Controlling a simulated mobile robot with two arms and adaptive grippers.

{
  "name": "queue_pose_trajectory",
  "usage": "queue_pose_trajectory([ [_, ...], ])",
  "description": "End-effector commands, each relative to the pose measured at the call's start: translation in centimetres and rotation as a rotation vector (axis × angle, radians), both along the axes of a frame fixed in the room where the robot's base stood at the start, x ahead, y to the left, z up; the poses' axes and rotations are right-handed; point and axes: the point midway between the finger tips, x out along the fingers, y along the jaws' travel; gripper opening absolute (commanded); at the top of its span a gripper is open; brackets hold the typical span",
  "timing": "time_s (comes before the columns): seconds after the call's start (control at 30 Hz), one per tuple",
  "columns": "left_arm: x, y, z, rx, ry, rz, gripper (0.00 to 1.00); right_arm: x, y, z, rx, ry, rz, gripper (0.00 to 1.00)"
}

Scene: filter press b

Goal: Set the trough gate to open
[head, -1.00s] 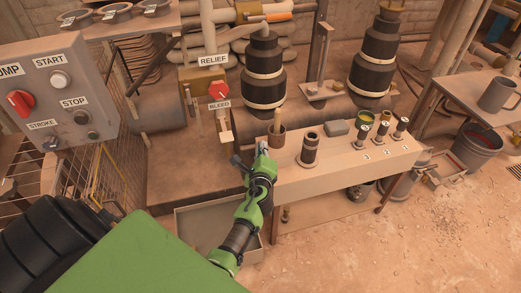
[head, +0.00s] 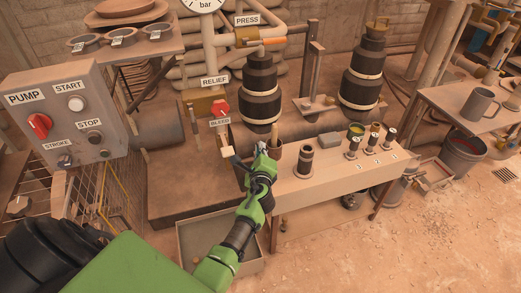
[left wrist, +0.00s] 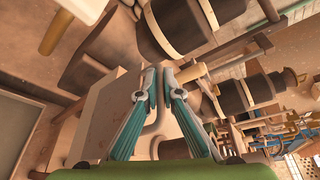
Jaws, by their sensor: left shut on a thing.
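My left gripper (head: 262,150) is beside the left end of the pale bench, below the black press stack (head: 260,90) and next to a brown cup (head: 275,158) with a stick in it. In the left wrist view its teal fingers (left wrist: 154,78) are close together around a thin grey bar (left wrist: 158,115). I cannot tell for sure whether this bar belongs to the trough gate. No label for the gate is readable. An open pale trough (head: 190,258) lies on the floor under my left arm. My right gripper is out of view.
The pump control panel (head: 60,115) stands at the left. A red relief valve knob (head: 220,107) is behind the gripper, above the BLEED label (head: 220,122). The bench (head: 330,188) carries several small cylinders. Open floor lies at the front right.

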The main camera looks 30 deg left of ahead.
Motion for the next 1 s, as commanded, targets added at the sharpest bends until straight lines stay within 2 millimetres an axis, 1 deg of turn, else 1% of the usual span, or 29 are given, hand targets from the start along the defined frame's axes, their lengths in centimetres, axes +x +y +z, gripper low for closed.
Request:
queue_pose_trajectory([
  [0.03,0.1,0.1,0.3,0.003,-0.005,0.001,0.0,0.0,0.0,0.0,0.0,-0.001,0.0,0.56],
  [0.17,0.1,0.1,0.3,0.003,-0.005,0.001,0.0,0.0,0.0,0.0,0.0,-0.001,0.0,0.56],
  [0.2,0.1,0.1,0.3,0.003,-0.005,0.001,0.09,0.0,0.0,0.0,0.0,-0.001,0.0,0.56],
  [0.23,0.1,0.1,0.3,0.003,-0.005,0.001,0.14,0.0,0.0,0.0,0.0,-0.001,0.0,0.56],
  [0.53,0.0,0.0,0.1,0.002,-0.002,0.001,0.14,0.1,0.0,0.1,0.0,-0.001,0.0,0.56],
  [0.63,-0.3,-0.2,0.1,0.0,-0.002,0.0,0.14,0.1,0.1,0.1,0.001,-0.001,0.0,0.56],
  [0.77,-1.5,-1.0,0.3,-0.001,-0.002,-0.002,0.14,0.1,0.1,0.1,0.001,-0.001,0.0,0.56],
  [1.0,-5.4,-3.4,1.4,-0.001,-0.002,0.0,0.14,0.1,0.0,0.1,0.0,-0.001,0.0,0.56],
])
